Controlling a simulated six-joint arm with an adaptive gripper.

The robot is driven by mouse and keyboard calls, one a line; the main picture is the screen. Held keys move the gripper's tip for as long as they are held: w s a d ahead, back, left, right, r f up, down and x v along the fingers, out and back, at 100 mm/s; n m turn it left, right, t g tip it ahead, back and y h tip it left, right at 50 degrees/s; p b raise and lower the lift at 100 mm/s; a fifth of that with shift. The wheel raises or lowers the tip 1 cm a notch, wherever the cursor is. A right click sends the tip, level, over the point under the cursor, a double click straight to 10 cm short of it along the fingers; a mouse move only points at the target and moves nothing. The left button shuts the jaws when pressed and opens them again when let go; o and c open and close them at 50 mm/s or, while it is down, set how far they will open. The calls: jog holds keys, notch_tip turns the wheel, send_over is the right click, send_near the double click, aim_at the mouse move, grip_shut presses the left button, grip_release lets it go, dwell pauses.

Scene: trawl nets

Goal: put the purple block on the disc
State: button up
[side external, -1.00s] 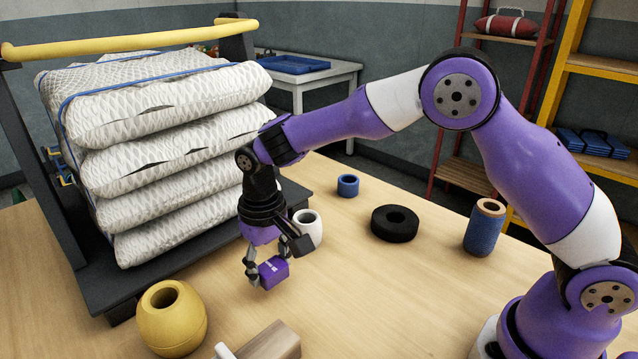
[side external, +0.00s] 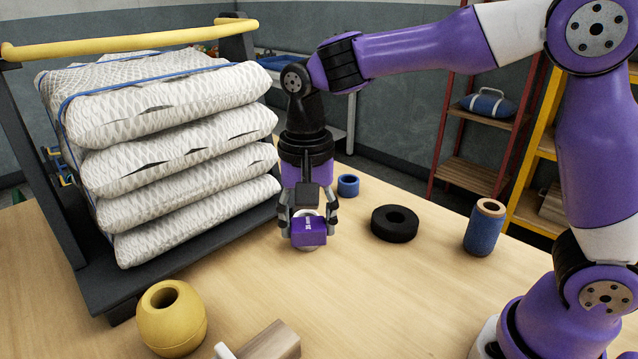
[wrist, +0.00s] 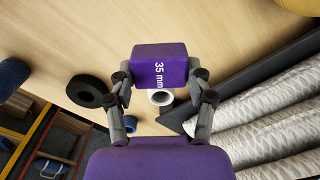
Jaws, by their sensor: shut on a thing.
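The purple block (side external: 309,231), printed with white lettering, is held in my gripper (side external: 308,222) above the table. In the wrist view the block (wrist: 160,65) shows between the two fingers and its lettering includes "35 mm". My gripper is shut on it. The disc is a flat black ring (side external: 395,223) with a centre hole, lying on the table to the right of the gripper. It also shows in the wrist view (wrist: 86,91), left of the block. Nothing lies on the disc.
A white ring (wrist: 160,98) stands behind the block, mostly hidden in the side view. A small blue ring (side external: 348,185) and a blue spool (side external: 484,228) stand near the disc. Stacked net bundles (side external: 180,160) rise at left. A yellow pot (side external: 171,317) and wooden block (side external: 272,341) are in front.

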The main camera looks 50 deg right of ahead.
jog(key=s+d+r+m, duration=0.1)
jog(key=d+r+m, duration=0.1)
jog(key=d+m, duration=1)
jog(key=n, duration=0.2)
send_over(396, 216)
jog(key=f, duration=0.6)
jog(key=shift+s+a+f, duration=0.1)
jog(key=shift+a+f, duration=0.2)
jog(key=shift+f, duration=0.1)
jog(key=shift+d+f, duration=0.2)
jog(key=shift+d, duration=0.1)
jog(key=shift+d+f, duration=0.1)
jog(key=shift+f, duration=1.9)
jog(key=shift+f, duration=0.1)
jog(key=o, duration=1.1)
jog(key=shift+f, duration=0.1)
jog(key=shift+o, duration=0.2)
